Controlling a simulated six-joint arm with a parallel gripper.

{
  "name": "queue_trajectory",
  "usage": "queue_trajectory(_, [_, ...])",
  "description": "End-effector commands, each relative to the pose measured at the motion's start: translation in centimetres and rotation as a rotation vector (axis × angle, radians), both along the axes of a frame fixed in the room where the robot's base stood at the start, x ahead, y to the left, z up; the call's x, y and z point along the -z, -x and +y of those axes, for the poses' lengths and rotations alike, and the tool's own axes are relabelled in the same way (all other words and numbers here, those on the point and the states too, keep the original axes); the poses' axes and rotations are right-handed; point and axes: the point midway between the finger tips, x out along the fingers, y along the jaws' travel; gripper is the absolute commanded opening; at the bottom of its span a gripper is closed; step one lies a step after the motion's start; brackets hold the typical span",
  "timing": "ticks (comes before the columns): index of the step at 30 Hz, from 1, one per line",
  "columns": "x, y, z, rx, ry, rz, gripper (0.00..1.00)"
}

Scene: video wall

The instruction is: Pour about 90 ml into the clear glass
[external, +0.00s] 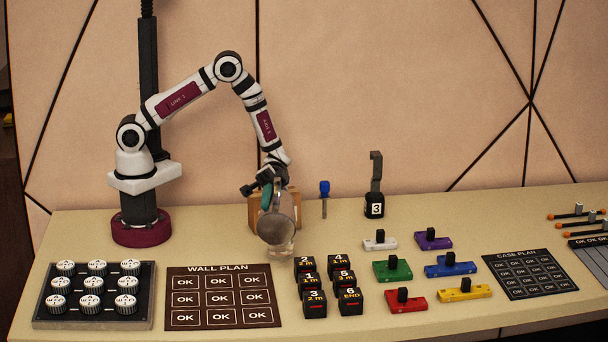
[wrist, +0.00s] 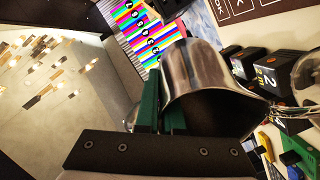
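A shiny metal pitcher (external: 276,224) is held in the air by my gripper (external: 266,190), tipped with its mouth low and toward the front. The clear glass (external: 280,252) stands on the table just under the pitcher's mouth. In the wrist view, the pitcher (wrist: 200,80) lies against the green fingers of my gripper (wrist: 160,105), which look closed on its handle; the handle itself is mostly hidden. Clear glass shapes (wrist: 288,116) show beside the pitcher's lip at the right. I cannot make out the liquid or its level in the glass.
Several black numbered cubes (external: 327,284) stand close to the right of the glass. The wall plan board (external: 222,297) lies at front left, beside a tray of knobs (external: 146,311). A wooden block (external: 254,211) is behind the pitcher. Coloured blocks (external: 393,270) lie farther right.

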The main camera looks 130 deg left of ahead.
Motion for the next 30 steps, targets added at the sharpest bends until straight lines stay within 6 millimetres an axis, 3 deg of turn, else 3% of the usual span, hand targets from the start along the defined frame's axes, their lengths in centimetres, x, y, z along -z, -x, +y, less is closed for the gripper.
queue_trajectory(4, [-0.3,-0.1,-0.2,0.001,-0.022,0.009,0.0])
queue_trajectory(7, [1.0,-1.6,-2.5,0.007,-0.175,0.116,0.0])
queue_trajectory(18, [3.5,-2.0,-3.1,0.007,-0.406,0.286,0.0])
queue_trajectory(30, [3.5,-2.0,-3.1,0.006,-0.422,0.303,0.0])
